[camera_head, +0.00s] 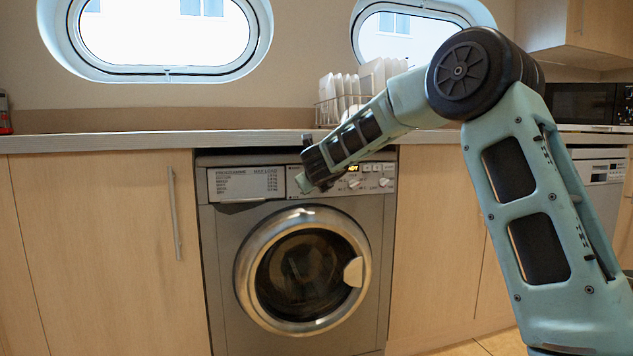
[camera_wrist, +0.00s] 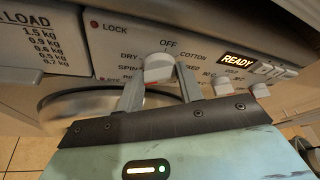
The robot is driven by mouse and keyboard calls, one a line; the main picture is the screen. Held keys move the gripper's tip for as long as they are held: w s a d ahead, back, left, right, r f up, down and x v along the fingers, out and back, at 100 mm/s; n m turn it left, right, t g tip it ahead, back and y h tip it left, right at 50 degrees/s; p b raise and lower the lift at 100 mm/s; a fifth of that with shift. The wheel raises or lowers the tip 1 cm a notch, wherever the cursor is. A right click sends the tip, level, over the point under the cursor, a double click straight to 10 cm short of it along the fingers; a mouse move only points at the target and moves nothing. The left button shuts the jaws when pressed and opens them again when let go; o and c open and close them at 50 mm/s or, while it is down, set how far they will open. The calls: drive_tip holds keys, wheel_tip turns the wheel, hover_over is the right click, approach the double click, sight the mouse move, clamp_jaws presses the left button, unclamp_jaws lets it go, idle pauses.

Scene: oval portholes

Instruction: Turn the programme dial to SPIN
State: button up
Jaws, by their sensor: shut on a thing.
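The programme dial (camera_wrist: 158,68) is a pale grey knob on the washing machine's (camera_head: 218,270) front panel. The wrist view shows its labels: OFF above, COTTON at the right, DRY at the left and SPIN at the lower left. My gripper (camera_wrist: 160,74) has one finger on each side of the dial and is shut on it. In the head view my gripper (camera_head: 304,183) is at the panel and hides the dial. I cannot tell for certain which label the dial points at. A lit display (camera_wrist: 238,60) reads READY.
Two smaller knobs (camera_wrist: 221,86) sit right of the dial, below the display. A LOCK lamp (camera_wrist: 94,25) is at the panel's upper left. The round door (camera_head: 303,270) is shut below. The worktop (camera_head: 100,143) overhangs the panel, with a dish rack (camera_head: 327,108) on it.

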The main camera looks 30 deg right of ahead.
drive_tip(key=o, duration=1)
drive_tip(key=p+v, duration=0.4)
drive_tip(key=v, duration=1.3)
drive_tip(key=shift+s+a, duration=0.15)
